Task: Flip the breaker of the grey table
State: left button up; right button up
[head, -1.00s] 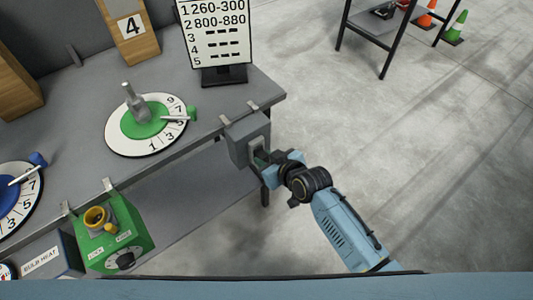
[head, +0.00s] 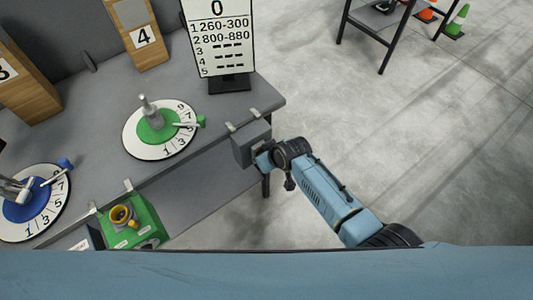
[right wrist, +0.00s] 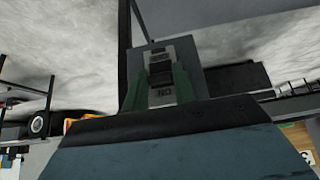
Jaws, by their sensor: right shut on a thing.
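The breaker (head: 250,140) is a grey box hung by two clips on the right front edge of the grey table (head: 105,95). In the right wrist view its face (right wrist: 185,60) shows a black switch (right wrist: 160,72) between two small labels, one reading ON upside down. My right gripper (head: 262,157) is at the front of the breaker. Its green fingers (right wrist: 157,90) stand on both sides of the switch and are shut on it. The exact contact is partly hidden by the gripper body. My left gripper is not in view.
The table carries a green dial (head: 155,128), a blue dial (head: 22,205), a number board (head: 218,45) and wooden blocks (head: 137,35). A green box with a yellow knob (head: 123,215) hangs on the front edge. Open floor (head: 400,150) lies to the right.

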jog(key=shift+o, duration=0.2)
jog(key=o, duration=1)
jog(key=shift+c, duration=0.2)
jog(key=p+v, duration=0.4)
jog(key=v, duration=0.9)
jog(key=shift+r, duration=0.3)
jog(key=shift+w, duration=0.1)
